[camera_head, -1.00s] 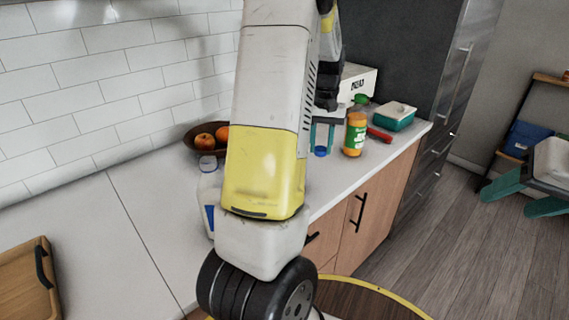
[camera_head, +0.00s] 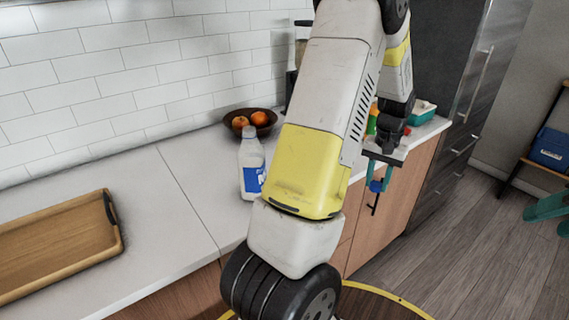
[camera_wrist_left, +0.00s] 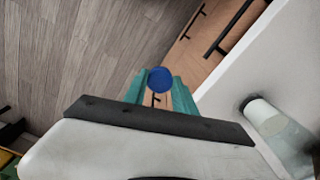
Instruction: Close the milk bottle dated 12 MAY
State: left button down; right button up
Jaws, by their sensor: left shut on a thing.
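My left gripper (camera_head: 378,184) has teal fingers shut on a blue cap (camera_head: 376,186). It is in front of the cabinet doors, past the counter's front edge. The left wrist view shows the blue cap (camera_wrist_left: 160,79) between the fingertips, with floor and cabinet behind it. A whitish bottle with a blue label (camera_head: 251,172) stands upright on the counter, left of my arm; its top looks pale grey, and no date is readable. The left wrist view shows a pale bottle (camera_wrist_left: 275,128) with a dark mouth at the right; I cannot tell whether it is the same one. My right gripper is not in view.
A wooden tray (camera_head: 60,245) lies on the counter at left. A brown bowl with oranges (camera_head: 250,123) stands behind the bottle. A teal container (camera_head: 421,110) is at the counter's right end. My arm covers part of the counter. Clear counter lies between tray and bottle.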

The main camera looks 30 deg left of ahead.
aim_at(251, 155)
jog(key=i+l, duration=0.15)
jog(key=l, duration=0.3)
jog(key=i+l, duration=0.1)
jog(key=l, duration=0.35)
jog(key=i+l, duration=0.15)
jog(key=l, duration=0.25)
jog(key=u, duration=2.35)
